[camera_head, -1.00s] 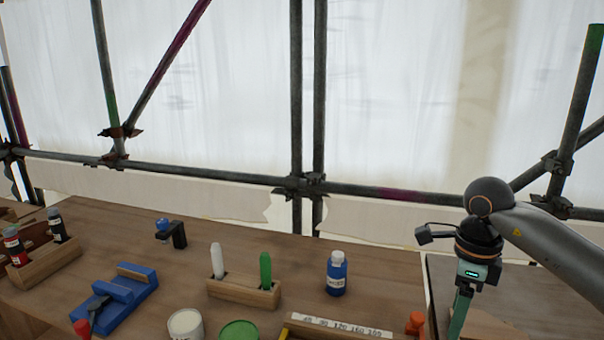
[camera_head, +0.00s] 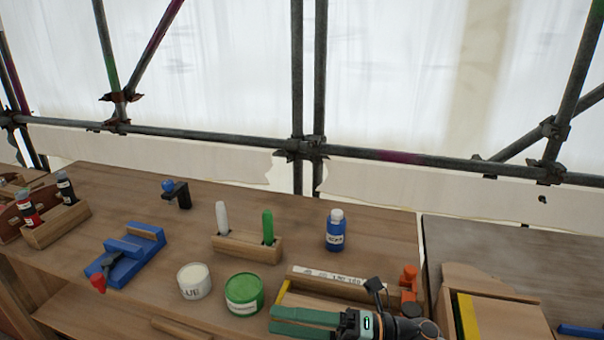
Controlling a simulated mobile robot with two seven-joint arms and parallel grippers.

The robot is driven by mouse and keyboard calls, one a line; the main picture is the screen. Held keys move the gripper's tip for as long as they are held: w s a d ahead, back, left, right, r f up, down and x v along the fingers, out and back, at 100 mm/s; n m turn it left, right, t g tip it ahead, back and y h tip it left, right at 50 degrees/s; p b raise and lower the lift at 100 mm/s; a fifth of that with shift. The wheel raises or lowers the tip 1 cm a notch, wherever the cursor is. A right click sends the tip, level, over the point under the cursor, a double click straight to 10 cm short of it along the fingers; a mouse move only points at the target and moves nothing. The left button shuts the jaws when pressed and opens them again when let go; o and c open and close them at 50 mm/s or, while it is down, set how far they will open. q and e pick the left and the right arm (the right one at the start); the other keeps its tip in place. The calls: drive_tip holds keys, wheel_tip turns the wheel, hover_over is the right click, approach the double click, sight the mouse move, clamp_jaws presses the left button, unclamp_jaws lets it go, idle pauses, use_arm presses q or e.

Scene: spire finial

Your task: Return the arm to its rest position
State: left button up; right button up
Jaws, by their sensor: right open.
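My right gripper (camera_head: 290,322) shows at the bottom of the head view, to the right of the middle. Its green fingers point left, and it is open with nothing seen between the fingers. It is in front of a wooden rack with a numbered label (camera_head: 330,277) and hides part of it. Most of my right arm is below the picture edge. My left gripper is not in view.
A green tin (camera_head: 244,293) and a white glue pot (camera_head: 194,281) stand left of the gripper. Behind are a blue bottle (camera_head: 336,231) and a wooden block (camera_head: 247,246) holding white and green sticks. A blue vise (camera_head: 126,254) stands left. Scaffold poles (camera_head: 298,100) rise behind the bench.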

drive_tip(key=w+d+f+m+t+h, duration=0.1)
drive_tip(key=d+f+m+t+h, duration=0.5)
drive_tip(key=m, duration=0.7)
drive_tip(key=w+d+f+m+t+h, duration=0.2)
drive_tip(key=d+f+m+t+h, duration=0.35)
drive_tip(key=m+t, duration=0.5)
drive_tip(key=s+d+f+m+g+h, duration=0.3)
drive_tip(key=s+f+m, duration=0.3)
drive_tip(key=s+f, duration=0.2)
drive_tip(key=s+d+f+m+g+h, duration=0.3)
drive_tip(key=s+f, duration=0.5)
drive_tip(key=f, duration=0.3)
drive_tip(key=d+m+g, duration=0.1)
drive_tip(key=m+g, duration=0.1)
drive_tip(key=m, duration=0.1)
drive_tip(key=shift+s+d+f+m+g+p, duration=0.15)
drive_tip(key=shift+s+f+m+g+p, duration=0.1)
drive_tip(key=shift+m+g+p, duration=0.15)
